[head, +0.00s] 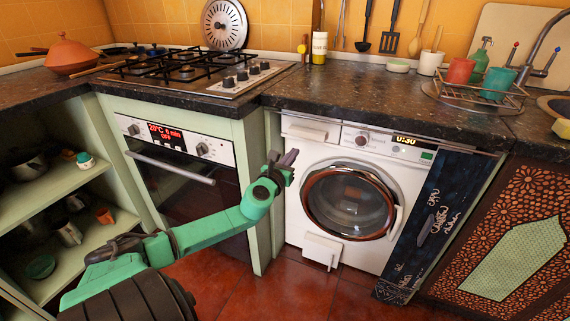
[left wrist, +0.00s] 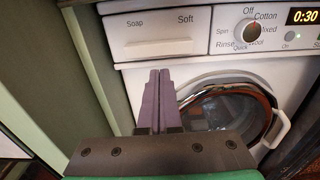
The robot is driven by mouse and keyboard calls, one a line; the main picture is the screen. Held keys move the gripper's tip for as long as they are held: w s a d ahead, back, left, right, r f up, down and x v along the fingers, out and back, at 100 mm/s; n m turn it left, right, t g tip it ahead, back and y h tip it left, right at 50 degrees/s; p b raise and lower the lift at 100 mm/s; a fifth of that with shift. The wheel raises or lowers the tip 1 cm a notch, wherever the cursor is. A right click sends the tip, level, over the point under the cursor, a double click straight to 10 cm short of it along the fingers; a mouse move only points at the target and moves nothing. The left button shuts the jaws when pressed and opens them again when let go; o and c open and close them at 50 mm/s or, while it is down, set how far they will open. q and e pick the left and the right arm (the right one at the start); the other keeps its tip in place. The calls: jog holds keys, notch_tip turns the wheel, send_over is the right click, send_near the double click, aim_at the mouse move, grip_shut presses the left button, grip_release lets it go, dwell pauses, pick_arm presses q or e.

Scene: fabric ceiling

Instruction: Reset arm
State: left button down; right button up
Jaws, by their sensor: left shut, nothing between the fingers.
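My left arm comes in from the lower left in the head view, green with dark joints. Its gripper (head: 285,160) is in front of the gap between the oven and the washing machine. In the left wrist view the two purple-grey fingers (left wrist: 157,100) lie side by side, shut, with nothing between them. They point at the washing machine (left wrist: 180,60), below its soap drawer and left of its round door (left wrist: 225,112). My right gripper is not in view.
The washing machine (head: 310,205) has its round door closed. The oven (head: 185,170) is closed, under a gas hob (head: 185,72). Open shelves (head: 65,185) with pots are at left. The dark counter (head: 350,95) runs above, with a dish rack (head: 470,95) at right.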

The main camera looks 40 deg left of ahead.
pick_arm(q)
jog(key=v, duration=0.5)
jog(key=shift+s+d+p, duration=0.1)
jog(key=shift+s+p, duration=0.1)
jog(key=shift+p, duration=0.15)
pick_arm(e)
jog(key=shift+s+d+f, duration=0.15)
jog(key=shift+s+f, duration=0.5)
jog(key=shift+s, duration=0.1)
